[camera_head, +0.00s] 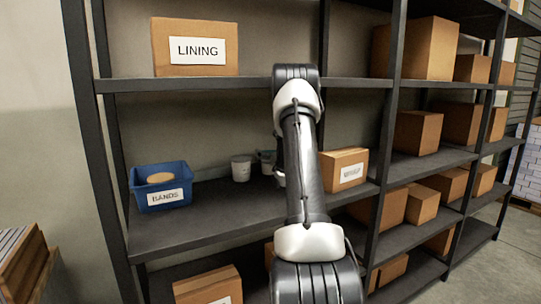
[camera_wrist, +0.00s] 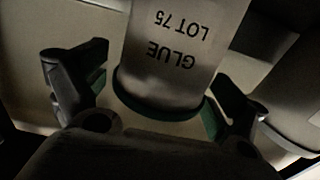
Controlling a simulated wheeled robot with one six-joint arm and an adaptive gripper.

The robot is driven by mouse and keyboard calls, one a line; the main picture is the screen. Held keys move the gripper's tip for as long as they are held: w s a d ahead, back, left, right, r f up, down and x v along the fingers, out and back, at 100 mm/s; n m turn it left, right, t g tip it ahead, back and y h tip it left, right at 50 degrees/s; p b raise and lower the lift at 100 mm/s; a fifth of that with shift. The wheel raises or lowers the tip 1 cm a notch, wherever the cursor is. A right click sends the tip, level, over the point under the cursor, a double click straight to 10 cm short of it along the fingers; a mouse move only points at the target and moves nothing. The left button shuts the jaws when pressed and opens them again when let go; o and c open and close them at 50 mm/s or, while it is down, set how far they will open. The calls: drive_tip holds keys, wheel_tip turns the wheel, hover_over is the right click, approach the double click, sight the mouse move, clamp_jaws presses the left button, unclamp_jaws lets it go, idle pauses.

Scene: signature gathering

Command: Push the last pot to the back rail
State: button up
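A grey pot lettered GLUE LOT 75 (camera_wrist: 178,55) with a dark green rim fills the middle of the wrist view, its lettering upside down. My gripper (camera_wrist: 163,72) has its fingers spread on either side of this pot. A gap shows at the left finger; contact at the right finger is unclear. In the head view one grey pot (camera_head: 241,168) stands on the middle shelf (camera_head: 215,215), and another pot (camera_head: 266,158) is partly hidden by my arm. A pale piece beside the arm may be a further pot. My gripper is hidden behind my arm there. The back rail cannot be made out.
A blue bin labelled BANDS (camera_head: 160,186) stands left on this shelf. A labelled cardboard box (camera_head: 344,168) stands close right of my arm. A LINING box (camera_head: 195,47) is on the shelf above. A grey rounded thing (camera_wrist: 295,105) is close right of the right finger.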

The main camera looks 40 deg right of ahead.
drive_tip(key=c, duration=1)
drive_tip(key=o, duration=1.1)
drive_tip(key=shift+o, duration=0.2)
drive_tip(key=v, duration=1.2)
